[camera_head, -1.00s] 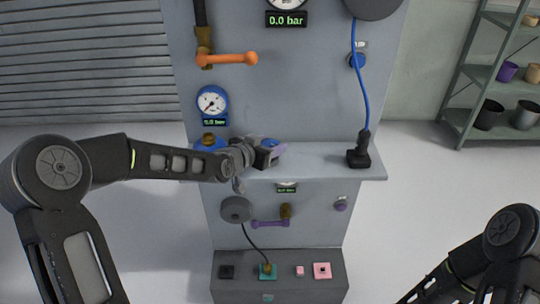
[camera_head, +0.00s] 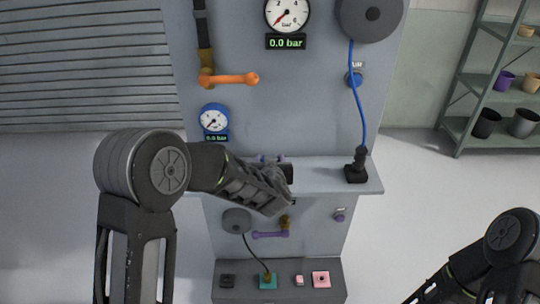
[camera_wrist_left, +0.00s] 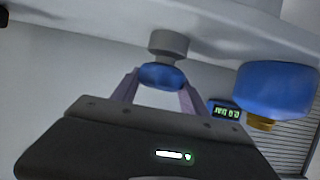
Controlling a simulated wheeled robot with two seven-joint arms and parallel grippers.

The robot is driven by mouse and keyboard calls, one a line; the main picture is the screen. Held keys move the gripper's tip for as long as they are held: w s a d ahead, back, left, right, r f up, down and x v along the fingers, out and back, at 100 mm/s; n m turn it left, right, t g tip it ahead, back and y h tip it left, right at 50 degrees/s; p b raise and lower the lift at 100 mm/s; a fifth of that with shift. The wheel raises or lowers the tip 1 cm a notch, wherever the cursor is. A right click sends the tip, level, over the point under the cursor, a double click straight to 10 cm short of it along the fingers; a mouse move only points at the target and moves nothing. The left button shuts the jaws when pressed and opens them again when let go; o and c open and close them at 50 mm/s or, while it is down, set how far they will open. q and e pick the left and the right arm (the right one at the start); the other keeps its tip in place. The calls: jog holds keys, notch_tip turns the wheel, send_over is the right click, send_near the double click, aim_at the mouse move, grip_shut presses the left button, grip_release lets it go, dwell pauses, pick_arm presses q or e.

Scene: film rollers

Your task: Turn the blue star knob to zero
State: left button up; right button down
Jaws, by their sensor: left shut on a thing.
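The blue star knob (camera_wrist_left: 162,75) sits on a short grey stem in the left wrist view. The purple fingers of my left gripper (camera_wrist_left: 158,84) stand on both sides of it and are shut on it. In the head view my left gripper (camera_head: 268,159) is at the panel, just above the ledge, and my arm and wrist mostly hide the knob there. The knob's marking cannot be read. Of my right arm only links show at the lower right; its gripper is out of view.
A blue gauge (camera_head: 214,120) is left of the gripper. An orange lever (camera_head: 230,79) and a large gauge (camera_head: 287,14) are above. A black plug (camera_head: 356,167) with a blue cable stands on the ledge (camera_head: 325,178) to the right. A purple lever (camera_head: 268,235) is below.

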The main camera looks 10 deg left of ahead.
pick_arm(q)
jog(key=shift+a, duration=0.1)
jog(key=o, duration=1.4)
jog(key=v, duration=0.7)
jog(key=shift+s+r, duration=0.15)
jog(key=shift+s, duration=0.2)
